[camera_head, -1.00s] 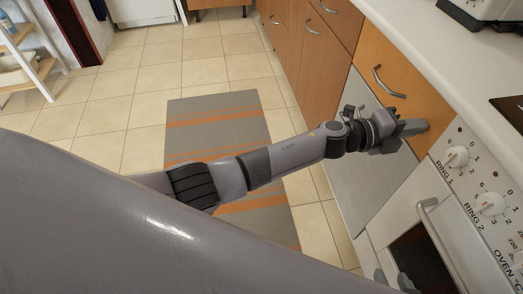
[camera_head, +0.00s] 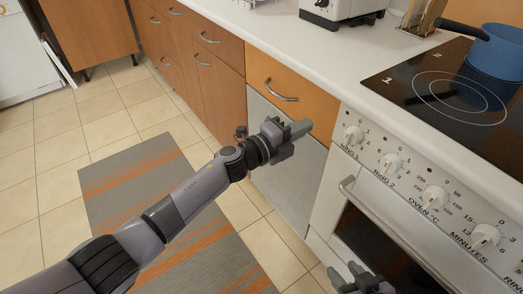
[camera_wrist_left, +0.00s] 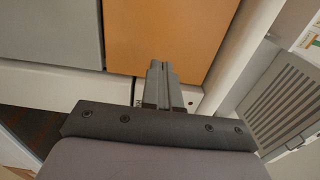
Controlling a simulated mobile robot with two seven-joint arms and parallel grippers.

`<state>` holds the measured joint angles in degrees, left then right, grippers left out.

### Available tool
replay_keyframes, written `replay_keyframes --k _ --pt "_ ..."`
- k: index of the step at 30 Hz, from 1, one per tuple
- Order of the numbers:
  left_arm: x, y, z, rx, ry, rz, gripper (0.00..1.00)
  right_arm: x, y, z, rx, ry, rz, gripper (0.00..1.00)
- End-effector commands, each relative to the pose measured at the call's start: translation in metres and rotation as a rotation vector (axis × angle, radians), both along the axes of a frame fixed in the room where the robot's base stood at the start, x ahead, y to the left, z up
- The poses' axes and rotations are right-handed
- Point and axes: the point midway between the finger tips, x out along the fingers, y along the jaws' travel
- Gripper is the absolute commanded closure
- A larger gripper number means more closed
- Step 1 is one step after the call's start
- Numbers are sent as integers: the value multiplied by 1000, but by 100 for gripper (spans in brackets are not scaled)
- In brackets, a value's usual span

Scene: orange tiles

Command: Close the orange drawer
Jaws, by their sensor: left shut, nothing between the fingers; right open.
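The orange drawer (camera_head: 312,104) is under the white counter, left of the oven, with a curved metal handle. Its front looks about flush with the grey panel below; any small gap is hard to tell. My left gripper (camera_head: 298,128) is shut and empty in front of the drawer's lower right part. In the left wrist view the shut fingers (camera_wrist_left: 159,68) overlap the lower edge of the orange front (camera_wrist_left: 170,32); contact cannot be told. My right gripper (camera_head: 358,279) is open and empty at the bottom edge, in front of the oven.
The oven's handle (camera_head: 346,188) and knobs (camera_head: 433,197) stick out right of the drawer. A grey panel (camera_head: 284,187) lies below it. A blue pot (camera_head: 497,55) stands on the hob, and a toaster (camera_head: 340,10) on the counter. A striped rug (camera_head: 130,165) covers the floor at left.

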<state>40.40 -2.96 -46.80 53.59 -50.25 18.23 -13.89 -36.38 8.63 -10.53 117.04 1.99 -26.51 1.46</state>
Motion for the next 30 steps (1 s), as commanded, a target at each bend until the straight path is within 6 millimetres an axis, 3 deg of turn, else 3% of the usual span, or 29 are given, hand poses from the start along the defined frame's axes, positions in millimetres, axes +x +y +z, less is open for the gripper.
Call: replay_keyframes --k 15,30 --pt "-47 70 -2 3 2 -1 100 0 0 27 -2 -3 2 55" --pt "-60 85 -1 -28 32 16 100 0 -1 31 -6 -2 1 55"
